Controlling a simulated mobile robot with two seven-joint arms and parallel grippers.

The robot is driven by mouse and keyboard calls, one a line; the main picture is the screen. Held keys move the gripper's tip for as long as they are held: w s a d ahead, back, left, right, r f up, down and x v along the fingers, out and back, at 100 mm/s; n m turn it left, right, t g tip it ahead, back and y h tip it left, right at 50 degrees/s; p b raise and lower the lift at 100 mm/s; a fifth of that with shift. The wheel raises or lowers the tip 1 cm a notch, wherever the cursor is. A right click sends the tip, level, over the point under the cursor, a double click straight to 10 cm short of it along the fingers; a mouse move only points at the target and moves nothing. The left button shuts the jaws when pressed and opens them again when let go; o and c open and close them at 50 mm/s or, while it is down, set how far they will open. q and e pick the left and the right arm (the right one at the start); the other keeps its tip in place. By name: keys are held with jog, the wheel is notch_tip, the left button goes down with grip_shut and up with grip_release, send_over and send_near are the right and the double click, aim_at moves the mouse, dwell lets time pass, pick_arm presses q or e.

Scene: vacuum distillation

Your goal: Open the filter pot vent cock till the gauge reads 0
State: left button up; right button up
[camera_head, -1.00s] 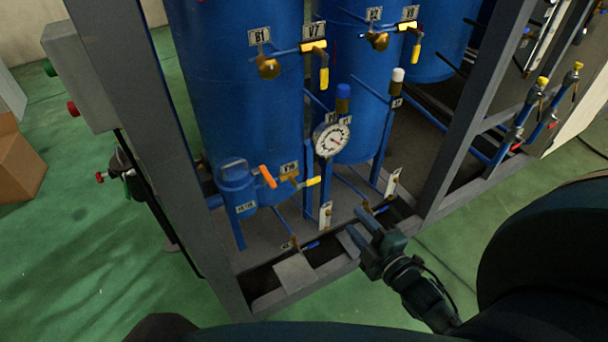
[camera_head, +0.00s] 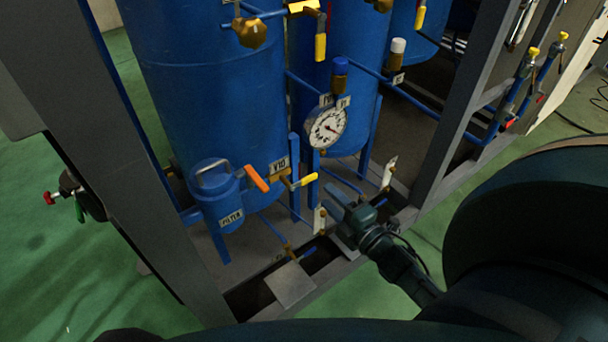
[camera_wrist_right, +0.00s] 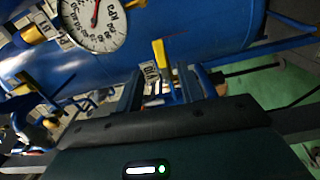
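The blue filter pot (camera_head: 218,200), labelled FILTER, stands low at the front of the frame in the head view. An orange lever (camera_head: 256,178) sticks out at its upper right. Beside it is a cock with a yellow handle (camera_head: 305,181) and a V10 tag (camera_head: 279,165). The round white gauge (camera_head: 326,128) is above and to the right. It also shows in the wrist view (camera_wrist_right: 92,18) with a red needle and kPa marking; I cannot read its exact value. My right gripper (camera_head: 333,204) is open and empty, right of the yellow handle and apart from it. My left gripper is out of view.
A grey frame post (camera_head: 165,190) rises left of the filter pot, and another (camera_head: 460,105) at the right. Blue columns (camera_head: 215,90) stand behind. Thin blue pipes and small low valves (camera_head: 290,250) lie near my right gripper. Green floor is clear in front.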

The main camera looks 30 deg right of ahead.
aim_at(311, 180)
jog(key=w, duration=1)
jog(key=shift+w+a, duration=0.15)
jog(key=shift+a, duration=0.25)
grip_shut()
